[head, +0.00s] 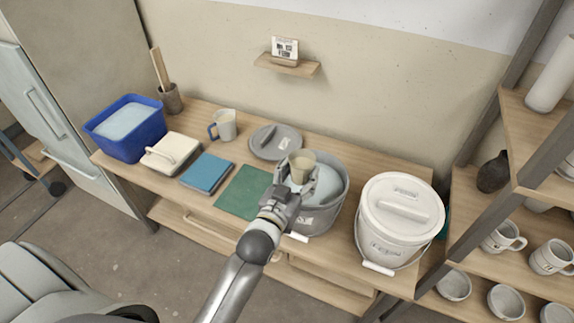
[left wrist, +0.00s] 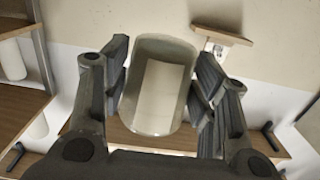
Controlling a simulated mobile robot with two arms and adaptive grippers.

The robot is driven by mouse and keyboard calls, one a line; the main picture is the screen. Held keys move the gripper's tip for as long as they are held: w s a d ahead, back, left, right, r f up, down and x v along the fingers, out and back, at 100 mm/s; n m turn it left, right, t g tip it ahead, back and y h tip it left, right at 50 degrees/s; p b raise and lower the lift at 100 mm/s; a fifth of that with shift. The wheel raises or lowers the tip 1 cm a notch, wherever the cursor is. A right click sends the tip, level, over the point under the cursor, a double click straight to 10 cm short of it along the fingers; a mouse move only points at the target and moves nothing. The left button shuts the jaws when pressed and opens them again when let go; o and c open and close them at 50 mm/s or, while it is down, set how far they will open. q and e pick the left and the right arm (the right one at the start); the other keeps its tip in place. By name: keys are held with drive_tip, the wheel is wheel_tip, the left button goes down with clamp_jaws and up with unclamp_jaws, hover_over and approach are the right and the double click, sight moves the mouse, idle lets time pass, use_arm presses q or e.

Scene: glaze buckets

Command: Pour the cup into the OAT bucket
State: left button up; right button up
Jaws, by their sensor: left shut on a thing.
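In the head view the cup is over the open grey bucket (head: 325,216), which holds pale blue-white contents (head: 328,185). The cup looks close to upright; I cannot tell whether it is tilted or what it holds. A white lidded bucket (head: 400,215) stands to the right. The bucket labels are too small to read, so I cannot tell which is OAT. My right gripper is not in view.
A round grey lid (head: 276,142) lies behind the grey bucket. A shelf with mugs (head: 503,237) stands at the right.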

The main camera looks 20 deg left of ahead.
sight(301, 184)
use_arm(q)
drive_tip(key=shift+d+r, duration=0.25)
drive_tip(key=shift+f, duration=0.1)
drive_tip(key=shift+f+b, duration=0.95)
drive_tip(key=shift+b, duration=0.1)
wheel_tip(301, 184, down, 2)
drive_tip(key=shift+f+b, duration=0.1)
drive_tip(key=shift+b, duration=1.05)
drive_tip(key=shift+r+p, duration=0.5)
drive_tip(key=shift+p, duration=0.4)
drive_tip(key=g+p, duration=0.2)
drive_tip(key=p, duration=0.3)
drive_tip(key=s+r+g+p, duration=0.1)
drive_tip(key=g+p, duration=0.1)
drive_tip(key=p, duration=0.2)
drive_tip(key=shift+s+r+g+p, duration=0.1)
drive_tip(key=shift+s+g+p, duration=0.05)
drive_tip(key=shift+g+p, duration=0.25)
drive_tip(key=p, duration=0.2)
drive_tip(key=g+p, duration=0.1)
drive_tip(key=shift+s+f+p, duration=0.1)
drive_tip(key=shift+f+p, duration=0.15)
drive_tip(key=shift+p, duration=0.15)
drive_tip(key=shift+f+g, duration=0.2)
drive_tip(key=shift+g, duration=0.1)
drive_tip(key=shift+a+f, duration=0.1)
